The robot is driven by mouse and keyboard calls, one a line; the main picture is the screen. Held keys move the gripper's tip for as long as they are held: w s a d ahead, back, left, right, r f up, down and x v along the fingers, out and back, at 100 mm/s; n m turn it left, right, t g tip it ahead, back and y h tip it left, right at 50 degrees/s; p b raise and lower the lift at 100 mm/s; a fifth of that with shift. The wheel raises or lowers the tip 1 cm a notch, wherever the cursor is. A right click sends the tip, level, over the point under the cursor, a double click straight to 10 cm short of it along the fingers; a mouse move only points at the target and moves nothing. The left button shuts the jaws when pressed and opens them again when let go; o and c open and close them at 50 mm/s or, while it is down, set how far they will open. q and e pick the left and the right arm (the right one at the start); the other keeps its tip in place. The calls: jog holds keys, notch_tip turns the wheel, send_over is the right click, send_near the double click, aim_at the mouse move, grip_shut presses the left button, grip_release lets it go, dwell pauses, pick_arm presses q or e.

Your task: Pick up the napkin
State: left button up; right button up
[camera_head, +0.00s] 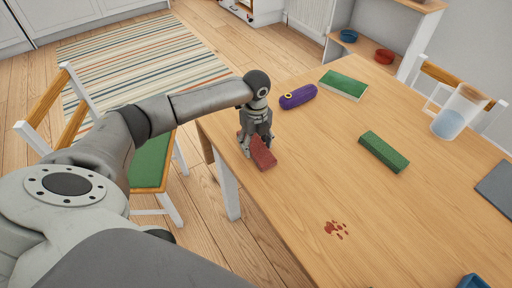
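A dark red folded piece, which looks like the napkin (263,153), lies at the left edge of the wooden table (310,180). My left gripper (257,146) points down over it, with its fingers at either side of the red piece. The fingers partly hide it, and I cannot tell whether they press on it or whether it is lifted off the table. My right gripper is not in view.
A purple case (298,96), a green book (343,85), a green block (384,152) and a clear container (459,112) stand on the table. Red stains (336,229) mark its front. A chair with a green seat (150,162) stands left.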

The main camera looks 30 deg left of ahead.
aim_at(256, 145)
pick_arm(q)
jog(key=c, duration=0.4)
jog(key=shift+r, duration=0.4)
notch_tip(256, 145, up, 2)
jog(key=shift+w+r, duration=0.1)
jog(key=shift+r, duration=0.1)
jog(key=s+r, duration=0.3)
jog(key=s, duration=0.1)
jog(key=s+d+r, duration=0.1)
jog(key=s+r, duration=0.2)
jog(key=s, duration=0.2)
jog(key=s+d+r, duration=0.1)
jog(key=s+r, duration=0.2)
jog(key=s, duration=0.2)
jog(key=shift+r+b, duration=0.3)
jog(key=shift+r, duration=0.1)
